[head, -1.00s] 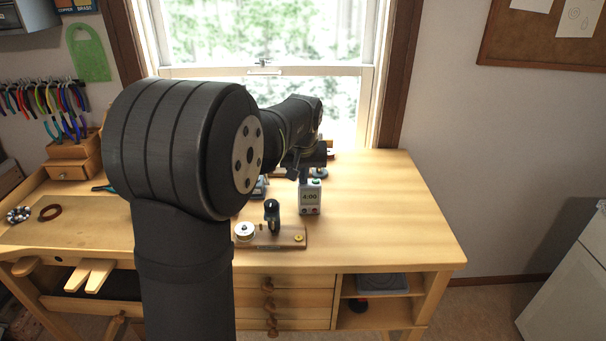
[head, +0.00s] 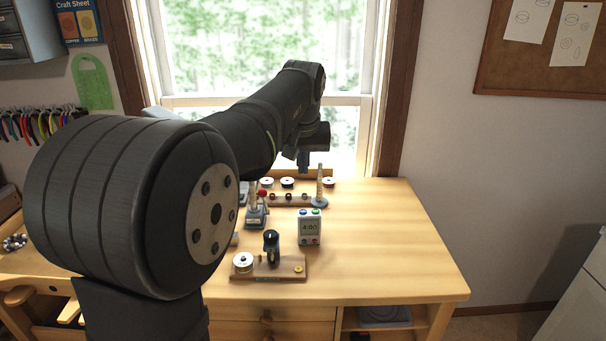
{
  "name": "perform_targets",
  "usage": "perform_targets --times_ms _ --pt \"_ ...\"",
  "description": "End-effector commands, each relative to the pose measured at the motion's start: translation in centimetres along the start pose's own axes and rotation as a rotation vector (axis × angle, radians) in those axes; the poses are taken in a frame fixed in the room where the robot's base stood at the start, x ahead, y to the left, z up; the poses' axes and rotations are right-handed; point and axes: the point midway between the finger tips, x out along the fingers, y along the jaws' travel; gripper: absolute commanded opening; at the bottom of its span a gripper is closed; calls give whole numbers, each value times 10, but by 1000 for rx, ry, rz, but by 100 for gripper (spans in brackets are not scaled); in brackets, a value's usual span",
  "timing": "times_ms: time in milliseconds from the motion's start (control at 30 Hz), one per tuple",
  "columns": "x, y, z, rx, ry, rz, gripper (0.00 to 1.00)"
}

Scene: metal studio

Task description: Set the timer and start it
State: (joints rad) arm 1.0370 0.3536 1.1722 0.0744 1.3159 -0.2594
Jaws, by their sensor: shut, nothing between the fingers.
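The timer (head: 309,228) is a small white upright box on the bench, right of centre in the head view. Its display reads 4:00. A blue and a green button show on its top, and small reddish buttons sit below the display. My gripper (head: 303,165) hangs from the wrist in front of the window, above and behind the timer in the picture and apart from it. It is shut and empty. Its fingertips are small and dark, so their detail is hard to see.
A wooden stand (head: 270,266) with a white spool and dark post is left of and nearer than the timer. A red-topped tool (head: 257,210) and a spool rack (head: 290,199) with a tapered rod (head: 320,187) stand behind. The bench's right side (head: 400,235) is clear.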

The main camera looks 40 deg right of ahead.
Motion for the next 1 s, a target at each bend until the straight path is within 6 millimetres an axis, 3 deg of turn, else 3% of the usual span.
perform_targets --times_ms 1000 --pt "-3 -2 -3 1 -21 -2 0"
